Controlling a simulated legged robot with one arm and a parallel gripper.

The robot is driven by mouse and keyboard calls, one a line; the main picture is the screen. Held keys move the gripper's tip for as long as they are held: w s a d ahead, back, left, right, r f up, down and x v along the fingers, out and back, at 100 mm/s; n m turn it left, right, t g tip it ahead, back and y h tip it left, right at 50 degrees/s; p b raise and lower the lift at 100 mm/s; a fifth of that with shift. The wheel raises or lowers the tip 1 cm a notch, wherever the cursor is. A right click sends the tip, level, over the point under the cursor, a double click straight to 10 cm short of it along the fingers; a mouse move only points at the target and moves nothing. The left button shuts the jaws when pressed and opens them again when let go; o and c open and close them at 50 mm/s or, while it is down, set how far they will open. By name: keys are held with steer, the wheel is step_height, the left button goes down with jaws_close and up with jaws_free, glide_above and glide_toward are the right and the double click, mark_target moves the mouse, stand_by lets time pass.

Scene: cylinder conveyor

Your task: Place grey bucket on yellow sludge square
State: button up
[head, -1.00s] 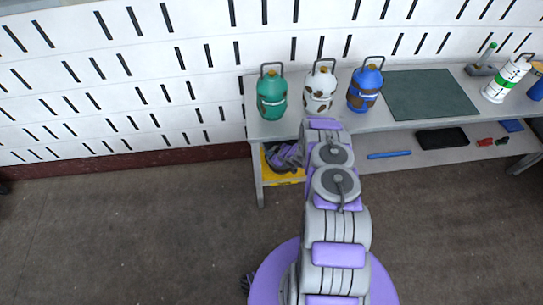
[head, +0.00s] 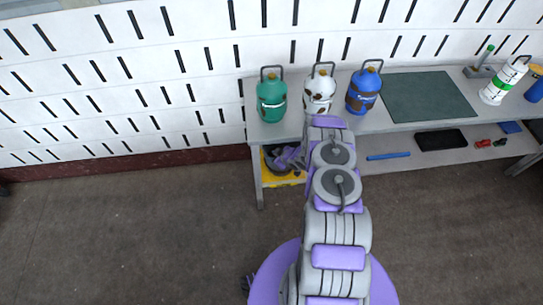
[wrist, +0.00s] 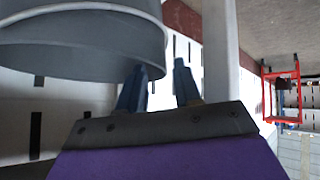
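The yellow square (head: 285,181) shows on the lower shelf, at the left end under the workbench. A dark grey round shape, which looks like the bucket (head: 272,163), stands over it, partly hidden by my purple and grey gripper (head: 290,158). In the wrist view the grey bucket (wrist: 80,45) fills the upper left, close to my gripper. The two dark blue fingers of my gripper (wrist: 158,84) are apart, with nothing seen between them. The left finger overlaps the bucket's rim in the picture; I cannot tell whether it touches. The right finger is clear of the bucket.
On the workbench (head: 400,118) stand a green (head: 271,97), a white (head: 319,92) and a blue gas bottle (head: 364,91). A bench leg (head: 259,190) is close left of the yellow square. A blue bar (head: 388,155) and black tray (head: 441,139) lie on the lower shelf.

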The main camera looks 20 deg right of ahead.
steer(key=p+v, duration=0.2)
steer(key=v, duration=0.7)
steer(key=shift+r, duration=0.25)
steer(key=shift+s+d, duration=0.1)
steer(key=shift+s, duration=0.05)
